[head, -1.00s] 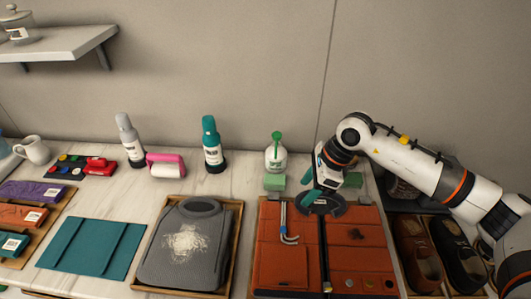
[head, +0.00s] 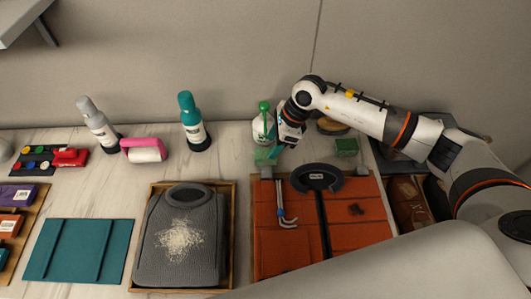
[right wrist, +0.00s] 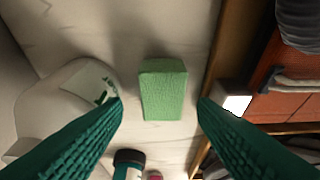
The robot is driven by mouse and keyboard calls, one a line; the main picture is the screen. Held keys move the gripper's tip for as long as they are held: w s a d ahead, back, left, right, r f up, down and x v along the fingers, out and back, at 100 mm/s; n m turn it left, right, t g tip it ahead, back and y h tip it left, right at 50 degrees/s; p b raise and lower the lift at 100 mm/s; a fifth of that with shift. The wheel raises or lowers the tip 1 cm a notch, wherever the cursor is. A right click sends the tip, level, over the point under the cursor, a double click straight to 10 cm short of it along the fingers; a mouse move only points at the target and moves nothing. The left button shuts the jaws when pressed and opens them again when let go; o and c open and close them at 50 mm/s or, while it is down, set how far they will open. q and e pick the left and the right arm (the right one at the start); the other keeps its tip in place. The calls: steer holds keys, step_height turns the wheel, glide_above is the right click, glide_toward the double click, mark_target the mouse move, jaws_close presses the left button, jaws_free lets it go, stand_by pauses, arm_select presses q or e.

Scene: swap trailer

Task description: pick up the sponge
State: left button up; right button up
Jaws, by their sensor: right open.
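The light green sponge (right wrist: 163,90) lies on the pale marble counter in the right wrist view, centred between my right gripper's fingers and apart from both. In the head view my right gripper (head: 269,153) is low over the counter, beside the white bottle with a green top (head: 264,122), and largely covers the sponge. Its teal fingers are open in the right wrist view (right wrist: 160,115), with nothing held. My left gripper is not in view.
The white bottle (right wrist: 62,108) stands close to the left finger. A tray's wooden edge (right wrist: 222,62) runs close on the right, with an orange case (head: 355,222) in it. A darker green block (head: 346,146) lies further right. A teal bottle (head: 193,122) stands left.

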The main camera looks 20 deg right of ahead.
mark_target(268, 153)
steer(key=p+x, duration=0.1)
steer(key=x, duration=0.1)
steer(key=p+x, duration=0.1)
steer(key=x, duration=0.1)
steer(key=shift+s+a+f, duration=0.1)
steer(key=shift+s+f, duration=0.05)
steer(key=shift+f, duration=0.05)
steer(key=shift+a+f, duration=0.1)
steer(key=shift+f, duration=0.25)
steer(key=shift+c, duration=0.5)
steer(key=c, duration=0.7)
steer(key=shift+r, duration=0.15)
